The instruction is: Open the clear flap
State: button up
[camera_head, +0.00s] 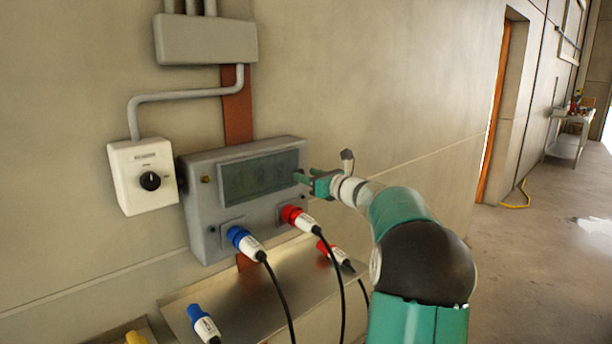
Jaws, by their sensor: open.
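The clear flap (258,177) is a dark, see-through rectangular window on the front of a grey wall-mounted box (206,227). It looks shut, lying flat against the box front. My gripper (303,177) is at the flap's right edge, reaching in from the right. Its green fingers are open with nothing seen between them. I cannot tell whether a fingertip touches the flap. What lies behind the flap is too dark to make out.
A blue plug (245,242) and a red plug (297,218) sit in the box's lower front, with black cables hanging. Below is a metal shelf (240,300) with a loose blue connector (203,323) and a red one (333,253). A white switch box (143,177) is at left.

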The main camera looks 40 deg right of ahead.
jog(key=shift+w, duration=0.85)
grip_shut()
jog(key=shift+s, duration=0.15)
